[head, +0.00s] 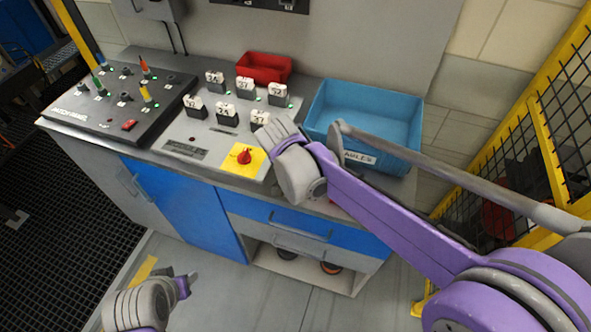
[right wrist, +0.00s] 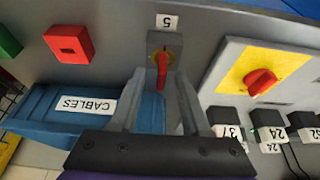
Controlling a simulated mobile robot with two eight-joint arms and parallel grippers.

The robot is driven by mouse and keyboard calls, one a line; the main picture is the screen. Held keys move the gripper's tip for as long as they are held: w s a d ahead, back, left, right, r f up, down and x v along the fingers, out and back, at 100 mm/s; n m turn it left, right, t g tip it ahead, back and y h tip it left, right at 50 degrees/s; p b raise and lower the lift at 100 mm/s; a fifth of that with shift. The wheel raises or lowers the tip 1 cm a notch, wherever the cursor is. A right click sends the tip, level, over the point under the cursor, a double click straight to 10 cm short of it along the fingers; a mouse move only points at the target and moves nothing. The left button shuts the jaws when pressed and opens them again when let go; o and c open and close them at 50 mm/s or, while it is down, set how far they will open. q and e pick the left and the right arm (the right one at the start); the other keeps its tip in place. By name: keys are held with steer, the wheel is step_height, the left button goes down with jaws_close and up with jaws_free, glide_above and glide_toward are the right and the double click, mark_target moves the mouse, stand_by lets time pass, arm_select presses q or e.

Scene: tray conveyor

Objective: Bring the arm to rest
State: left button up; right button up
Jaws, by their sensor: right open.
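My right arm, purple, reaches in from the right in the head view, and its gripper (head: 280,135) is over the right part of the worktop. In the right wrist view the two grey fingers (right wrist: 160,85) are apart, with nothing held between them. Beyond the fingertips is a red switch handle (right wrist: 162,72) on a grey box labelled 5; whether the fingers touch it is unclear. My right gripper hides this switch in the head view. My left gripper (head: 187,284) is low at the bottom left, in front of the cabinet; its jaw opening cannot be made out.
A blue CABLES bin (head: 372,103) stands right of my right gripper. A yellow plate with a red knob (head: 244,157) and several numbered switches (head: 227,112) lie to its left. A red bin (head: 264,67) is behind. Yellow mesh fencing (head: 530,110) stands at the right. Floor before the cabinet is clear.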

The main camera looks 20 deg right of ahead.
steer(key=v, duration=1)
steer(key=s+d+f+n+t+y, duration=0.1)
steer(key=s+d+f+n, duration=0.2)
steer(key=s+f, duration=0.2)
steer(key=s+d+f+n+t+y, duration=0.1)
steer(key=s+d+f+n, duration=0.2)
steer(key=s+f, duration=0.3)
steer(key=s, duration=0.5)
steer(key=shift+s+d+f+n+p, duration=0.2)
steer(key=shift+d+f+n+p, duration=0.1)
steer(key=shift+n, duration=0.1)
steer(key=shift+c, duration=0.2)
